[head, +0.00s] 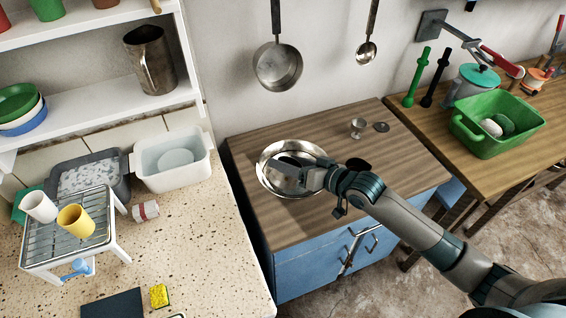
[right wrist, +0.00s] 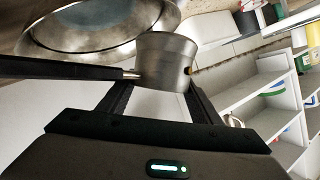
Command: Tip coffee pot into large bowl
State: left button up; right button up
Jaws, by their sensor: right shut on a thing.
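The large bowl (head: 268,181) is a shiny metal basin on the wooden counter top. It also shows in the right wrist view (right wrist: 60,45), at the upper left. My right gripper (head: 290,170) is over the bowl in the head view. In the right wrist view my right gripper (right wrist: 163,88) is shut on the coffee pot (right wrist: 165,58), a small grey metal pot with a long dark handle. The pot is seen close to the bowl's rim there. In the head view the gripper mostly hides the pot, and its tilt is unclear. My left gripper is not in view.
A small metal cup (head: 357,127) and a dark disc (head: 381,127) stand behind the bowl. A ladle (head: 367,50) and a saucepan (head: 278,66) hang on the wall. A green basin (head: 510,125) is on the right table. The counter's front right is clear.

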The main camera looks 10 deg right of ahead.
jog(key=shift+a+r, duration=0.1)
jog(key=shift+a, duration=0.05)
jog(key=shift+d, duration=0.35)
jog(key=shift+w+d+f, duration=0.1)
jog(key=shift+d+f, duration=0.05)
jog(key=shift+f, duration=0.05)
jog(key=shift+a, duration=0.25)
jog(key=shift+s+a+n, duration=0.15)
jog(key=shift+s+n, duration=0.05)
jog(key=shift+n, duration=0.1)
jog(key=shift+s+a+n+h, duration=0.1)
jog(key=shift+a+n+h, duration=0.1)
jog(key=shift+n+h, duration=0.25)
jog(key=shift+r+n+p, duration=0.1)
jog(key=shift+n+p, duration=0.15)
jog(key=shift+p, duration=0.2)
jog(key=shift+s+a+f+n+t+h+p, duration=0.15)
jog(key=shift+a+f+n+t+h+p, duration=0.15)
jog(key=shift+n+h+p, duration=0.25)
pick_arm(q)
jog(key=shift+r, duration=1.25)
pick_arm(e)
jog(key=shift+a+f+n, duration=0.1)
jog(key=shift+f+n, duration=0.1)
jog(key=shift+n, duration=0.25)
